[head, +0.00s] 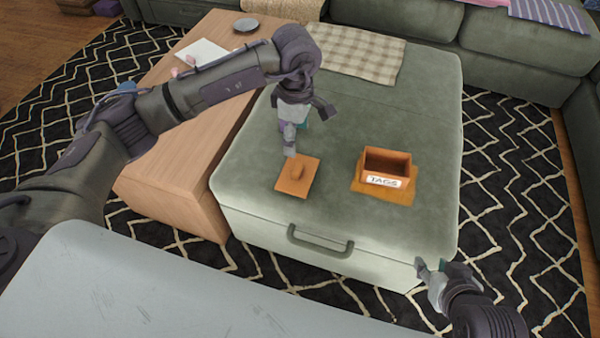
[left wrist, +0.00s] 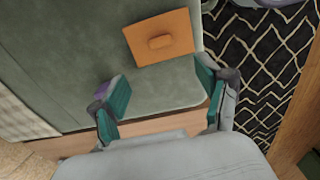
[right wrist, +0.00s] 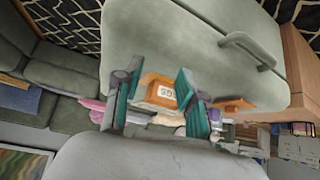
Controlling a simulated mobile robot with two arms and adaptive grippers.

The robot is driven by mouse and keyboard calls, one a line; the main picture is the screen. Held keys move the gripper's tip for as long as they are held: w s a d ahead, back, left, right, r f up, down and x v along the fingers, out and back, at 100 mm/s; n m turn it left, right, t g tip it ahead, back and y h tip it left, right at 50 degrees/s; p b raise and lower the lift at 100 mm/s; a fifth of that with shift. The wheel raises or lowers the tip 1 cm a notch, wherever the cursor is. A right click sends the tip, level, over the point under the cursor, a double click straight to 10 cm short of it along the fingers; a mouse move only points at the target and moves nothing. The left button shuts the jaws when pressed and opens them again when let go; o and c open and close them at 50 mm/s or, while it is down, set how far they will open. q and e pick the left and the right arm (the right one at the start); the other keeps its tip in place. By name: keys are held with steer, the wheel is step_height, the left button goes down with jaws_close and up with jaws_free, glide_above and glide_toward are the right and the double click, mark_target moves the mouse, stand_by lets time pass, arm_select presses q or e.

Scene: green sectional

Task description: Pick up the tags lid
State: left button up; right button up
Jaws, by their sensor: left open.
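The tags lid (head: 298,177) is a flat orange-brown square with a small raised knob, lying on the green ottoman (head: 410,230). It also shows in the left wrist view (left wrist: 175,52), beyond the fingertips. The open box labelled TAGS (head: 386,168) stands to its right on the ottoman; it shows in the right wrist view (right wrist: 158,90). My left gripper (head: 290,140) is open and empty, above and just behind the lid, apart from it. Its teal finger pads show in the left wrist view (left wrist: 162,108). My right gripper (head: 445,272) is open and empty off the ottoman's front right corner.
A wooden table (head: 165,165) adjoins the ottoman's left side, with a dark plate (head: 246,25) and white paper (head: 202,52). A checked cloth (head: 350,52) lies at the ottoman's back. A drawer-style handle (head: 320,242) sticks out in front. Green sofas (head: 430,30) stand behind.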

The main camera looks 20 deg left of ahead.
arm_select(q)
steer(key=b, duration=0.1)
glide_above(298, 168)
step_height(298, 168, down, 6)
steer(key=shift+a+f, duration=0.1)
steer(key=shift+a, duration=0.05)
step_height(298, 168, down, 5)
steer(key=shift+f+b, duration=0.15)
steer(key=shift+b, duration=0.7)
steer(key=shift+f, duration=0.1)
steer(key=c, duration=1.1)
arm_select(e)
steer(key=w+a+r+t+y, duration=0.2)
steer(key=w+a+r+t, duration=0.1)
steer(key=w+r+t, duration=0.4)
step_height(298, 168, up, 3)
steer(key=shift+w+a+f+t, duration=0.2)
steer(key=shift+w+a+t, duration=0.1)
steer(key=shift+w, duration=0.25)
